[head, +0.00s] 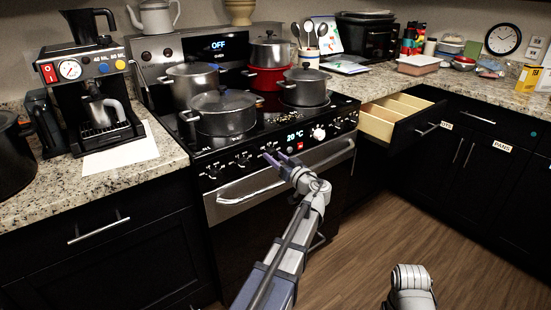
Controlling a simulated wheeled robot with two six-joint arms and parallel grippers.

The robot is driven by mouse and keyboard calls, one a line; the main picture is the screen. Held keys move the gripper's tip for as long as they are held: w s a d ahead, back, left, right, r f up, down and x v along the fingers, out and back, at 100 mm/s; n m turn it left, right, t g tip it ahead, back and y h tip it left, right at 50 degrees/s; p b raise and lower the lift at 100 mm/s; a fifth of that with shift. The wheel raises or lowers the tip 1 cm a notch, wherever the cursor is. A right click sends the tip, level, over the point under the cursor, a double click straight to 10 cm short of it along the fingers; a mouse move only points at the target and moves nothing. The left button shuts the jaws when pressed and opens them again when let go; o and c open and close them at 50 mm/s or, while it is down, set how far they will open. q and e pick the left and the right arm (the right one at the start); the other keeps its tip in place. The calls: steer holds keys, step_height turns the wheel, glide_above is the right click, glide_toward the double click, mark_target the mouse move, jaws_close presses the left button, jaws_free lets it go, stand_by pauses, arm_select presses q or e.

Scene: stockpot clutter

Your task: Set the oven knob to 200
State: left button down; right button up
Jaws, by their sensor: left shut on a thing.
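The oven (290,175) has a black front panel with a lit display (295,134) that reads about 20 °C. A pale knob (319,133) sits on the panel to the right of the display. Several dark knobs (213,171) run along the panel to the left. My left gripper (270,158) is at the panel, left of and below the display, and is shut on what looks like one of the dark knobs. The fingers hide most of that knob and its marks. My right gripper is out of view.
Several pots, including a large lidded one (223,112), stand on the cooktop above the panel. The oven door handle (240,193) runs below the knobs. An open drawer (398,116) juts out at the right. A coffee machine (88,95) stands on the left counter.

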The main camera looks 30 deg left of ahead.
arm_select(q)
steer(key=shift+m, duration=0.3)
steer(key=m+p, duration=0.1)
steer(key=m, duration=0.4)
steer(key=shift+r+m, duration=0.1)
steer(key=shift+m, duration=0.2)
steer(key=m, duration=0.6)
steer(key=shift+m+g+p, duration=0.3)
steer(key=shift+m+g, duration=0.1)
steer(key=m, duration=0.6)
steer(key=shift+w+d+g, duration=0.1)
steer(key=shift+g, duration=0.2)
steer(key=m, duration=0.6)
steer(key=shift+m, duration=0.3)
steer(key=shift+c, duration=1.6)
jaws_free()
